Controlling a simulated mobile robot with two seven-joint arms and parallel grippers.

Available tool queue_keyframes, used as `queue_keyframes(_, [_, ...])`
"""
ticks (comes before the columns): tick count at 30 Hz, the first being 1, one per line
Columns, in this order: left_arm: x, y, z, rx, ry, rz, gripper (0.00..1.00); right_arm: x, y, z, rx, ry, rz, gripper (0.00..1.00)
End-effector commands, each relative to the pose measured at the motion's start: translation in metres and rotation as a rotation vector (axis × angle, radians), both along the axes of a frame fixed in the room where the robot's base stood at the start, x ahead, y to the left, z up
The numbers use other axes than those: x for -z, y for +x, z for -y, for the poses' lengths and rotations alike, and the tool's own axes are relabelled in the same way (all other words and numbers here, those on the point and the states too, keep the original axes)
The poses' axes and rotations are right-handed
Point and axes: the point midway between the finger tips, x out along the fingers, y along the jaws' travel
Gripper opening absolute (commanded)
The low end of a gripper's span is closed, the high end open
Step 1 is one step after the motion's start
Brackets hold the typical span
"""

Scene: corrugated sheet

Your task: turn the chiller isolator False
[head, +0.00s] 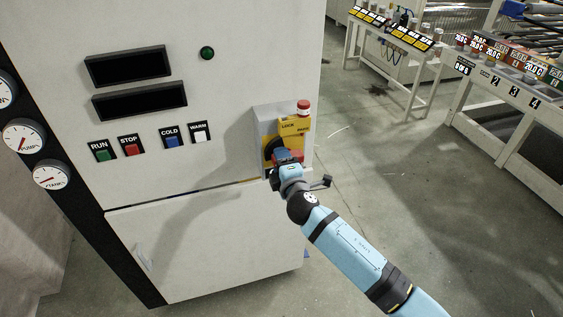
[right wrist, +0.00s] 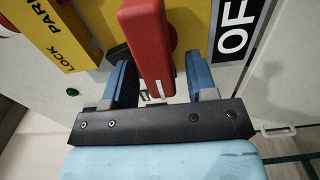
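The chiller isolator is a yellow plate (head: 296,127) on a grey box on the right side of the cabinet front, with a black round part and a red handle (head: 289,156). My right gripper (head: 288,165) is at the handle and hides part of it. In the right wrist view, the red handle (right wrist: 147,38) comes down between the two blue fingers of my right gripper (right wrist: 160,70). A gap shows between the handle and the right finger; contact with the left finger is unclear. An OFF label (right wrist: 237,32) lies right of the handle. My left gripper is out of view.
The cabinet (head: 215,40) carries RUN, STOP, COLD and WARM buttons, two dark displays, a green lamp (head: 207,53) and gauges (head: 24,136) at left. A red button (head: 303,107) tops the isolator box. Tables with labelled bins (head: 510,85) stand back right; the floor between is clear.

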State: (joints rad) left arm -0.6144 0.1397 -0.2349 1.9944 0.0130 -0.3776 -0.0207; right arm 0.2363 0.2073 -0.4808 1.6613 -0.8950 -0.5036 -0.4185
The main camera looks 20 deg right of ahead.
Motion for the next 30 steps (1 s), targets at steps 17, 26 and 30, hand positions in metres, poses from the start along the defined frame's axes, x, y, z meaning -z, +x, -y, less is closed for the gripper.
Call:
queue_keyframes(17, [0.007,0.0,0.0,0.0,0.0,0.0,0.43,0.003,-0.042,0.002,0.0,0.001,-0.001,0.53])
queue_keyframes(26, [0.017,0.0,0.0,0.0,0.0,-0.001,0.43,0.003,-0.109,0.004,0.0,0.002,-0.002,0.53])
queue_keyframes(30, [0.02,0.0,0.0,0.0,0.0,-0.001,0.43,0.001,-0.128,0.004,-0.001,0.001,0.0,0.53])
